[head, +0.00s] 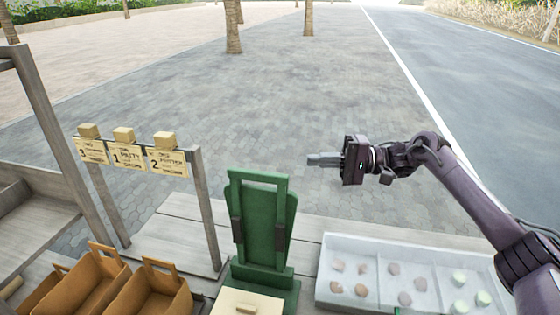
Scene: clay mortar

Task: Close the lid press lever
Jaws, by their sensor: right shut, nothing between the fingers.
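The lid press is a green upright frame (262,225) standing on the grey wooden bench. A broad green plate stands raised inside it, and a pale board with a small block (246,303) lies at its front, cut by the bottom edge. I cannot tell which part is the lever. My right gripper (312,160) is shut and empty. It points left, in the air above and to the right of the press, apart from it. My left gripper is not in view.
A white tray (325,283) with several clay pieces lies right of the press. Orange-brown baskets (150,295) stand at the lower left. A wooden rack (208,215) with paper signs (127,155) stands left of the press.

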